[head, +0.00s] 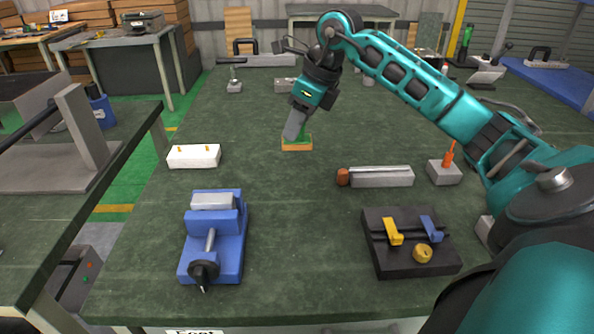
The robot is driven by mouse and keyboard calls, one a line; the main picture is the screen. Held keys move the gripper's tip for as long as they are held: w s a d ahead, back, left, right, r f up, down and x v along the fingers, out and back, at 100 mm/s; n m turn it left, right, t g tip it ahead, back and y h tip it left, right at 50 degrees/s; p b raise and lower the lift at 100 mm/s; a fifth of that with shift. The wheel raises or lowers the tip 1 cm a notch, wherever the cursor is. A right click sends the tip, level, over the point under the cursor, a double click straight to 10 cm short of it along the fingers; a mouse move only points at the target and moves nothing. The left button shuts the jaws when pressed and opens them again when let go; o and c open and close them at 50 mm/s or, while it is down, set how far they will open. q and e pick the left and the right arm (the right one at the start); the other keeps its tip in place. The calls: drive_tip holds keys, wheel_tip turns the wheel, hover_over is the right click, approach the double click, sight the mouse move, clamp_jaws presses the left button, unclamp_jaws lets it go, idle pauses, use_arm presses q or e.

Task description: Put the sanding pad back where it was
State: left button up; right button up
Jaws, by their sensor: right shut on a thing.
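A small block with a green top and an orange-tan base (297,145), which looks like the sanding pad, is on or just above the green table in the middle. My right gripper (297,133) reaches down to it from above and is shut on its green upper part. The gripper hides part of the block, and I cannot tell whether its base touches the table. My left gripper is not in view.
A white block (194,157) lies to the left and a blue vise (213,240) at front left. A grey bar with a brown end (380,177), a grey block with an orange stick (444,171) and a black fixture (408,243) are on the right. The table's middle front is clear.

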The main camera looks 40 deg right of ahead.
sight(301, 140)
wheel_tip(301, 140, down, 6)
drive_tip(key=shift+r+b, duration=0.15)
drive_tip(key=shift+b, duration=0.15)
wheel_tip(301, 140, down, 4)
drive_tip(key=shift+f+b, duration=0.1)
drive_tip(key=shift+b, duration=0.2)
drive_tip(key=shift+f, duration=0.15)
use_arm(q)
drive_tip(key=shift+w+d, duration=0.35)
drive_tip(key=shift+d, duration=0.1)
use_arm(e)
drive_tip(key=shift+f, duration=0.15)
drive_tip(key=o, duration=0.9)
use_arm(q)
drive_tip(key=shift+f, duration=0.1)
use_arm(e)
drive_tip(key=shift+o, duration=0.2)
